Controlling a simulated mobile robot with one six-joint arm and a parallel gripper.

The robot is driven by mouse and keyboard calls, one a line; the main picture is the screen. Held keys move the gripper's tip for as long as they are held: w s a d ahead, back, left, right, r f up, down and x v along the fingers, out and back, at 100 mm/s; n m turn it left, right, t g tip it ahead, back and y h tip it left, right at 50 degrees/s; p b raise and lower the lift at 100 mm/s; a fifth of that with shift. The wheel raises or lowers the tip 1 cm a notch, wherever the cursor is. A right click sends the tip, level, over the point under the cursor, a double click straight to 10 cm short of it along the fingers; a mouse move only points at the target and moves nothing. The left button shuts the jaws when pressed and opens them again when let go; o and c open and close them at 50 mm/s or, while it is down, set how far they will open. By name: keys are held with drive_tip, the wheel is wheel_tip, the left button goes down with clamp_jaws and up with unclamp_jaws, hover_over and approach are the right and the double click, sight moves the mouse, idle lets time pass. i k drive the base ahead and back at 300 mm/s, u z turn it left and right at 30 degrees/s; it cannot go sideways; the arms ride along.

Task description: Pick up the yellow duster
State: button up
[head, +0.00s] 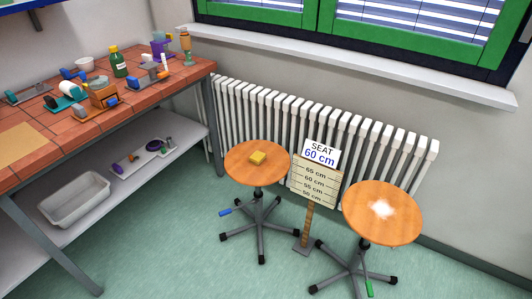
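The yellow duster (257,158) is a small folded block lying on the round wooden seat of the left stool (240,150). It sits near the middle of that seat, with clear wood around it. My gripper is not in view, and nothing touches the duster except the seat.
A right stool (365,222) has a white powdery patch (381,208) on its seat. A height sign (317,180) reading "SEAT 60 cm" stands between the stools. A radiator (290,115) is behind. A cluttered tiled bench (35,170) stands left. Green floor (190,245) in front is free.

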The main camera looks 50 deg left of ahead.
sight(257, 157)
drive_tip(key=z, duration=1.1)
drive_tip(key=k, duration=0.15)
drive_tip(key=u, duration=3.2)
drive_tip(key=k, duration=0.95)
drive_tip(key=z, duration=0.2)
drive_tip(key=i, duration=0.7)
